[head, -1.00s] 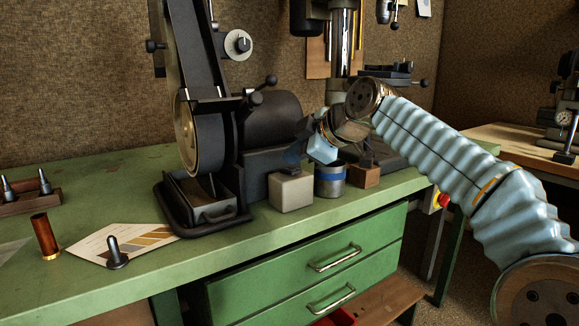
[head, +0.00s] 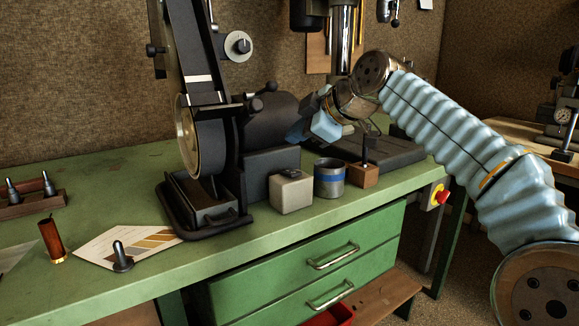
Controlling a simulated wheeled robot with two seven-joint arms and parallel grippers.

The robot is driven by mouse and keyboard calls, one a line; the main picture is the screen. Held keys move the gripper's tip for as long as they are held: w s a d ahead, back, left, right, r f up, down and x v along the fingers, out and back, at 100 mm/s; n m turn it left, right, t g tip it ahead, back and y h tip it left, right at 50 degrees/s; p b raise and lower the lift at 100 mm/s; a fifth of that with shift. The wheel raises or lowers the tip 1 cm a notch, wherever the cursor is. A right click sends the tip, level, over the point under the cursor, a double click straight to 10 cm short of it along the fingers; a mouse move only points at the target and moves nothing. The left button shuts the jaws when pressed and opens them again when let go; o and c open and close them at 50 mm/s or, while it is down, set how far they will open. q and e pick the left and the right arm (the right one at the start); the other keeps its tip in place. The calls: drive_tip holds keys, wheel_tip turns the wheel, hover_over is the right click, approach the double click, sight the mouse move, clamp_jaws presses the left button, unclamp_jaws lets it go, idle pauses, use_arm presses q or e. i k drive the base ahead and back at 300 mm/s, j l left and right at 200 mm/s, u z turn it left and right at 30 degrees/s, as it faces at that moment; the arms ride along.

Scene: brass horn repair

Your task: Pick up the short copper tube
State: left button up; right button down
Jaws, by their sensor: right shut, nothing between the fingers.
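A short copper tube (head: 52,240) stands upright, slightly tilted in the picture, near the front left of the green bench (head: 110,178). It has a bright brass-coloured lower end. My right gripper (head: 300,130) is raised above the bench, in front of the belt grinder's dark motor housing, far to the right of the tube. It is shut and empty; its fingertips are small and dark against the housing. My left gripper is not in view.
Beside the tube lie a printed card (head: 110,243) and a dark peg (head: 121,257). A wooden rack (head: 30,204) stands behind. The belt grinder (head: 200,150) fills the bench's middle.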

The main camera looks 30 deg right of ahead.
sight(47, 226)
drive_tip(key=k+l, duration=0.2)
drive_tip(key=k, duration=0.25)
drive_tip(key=k+l, duration=0.15)
drive_tip(key=k, duration=0.35)
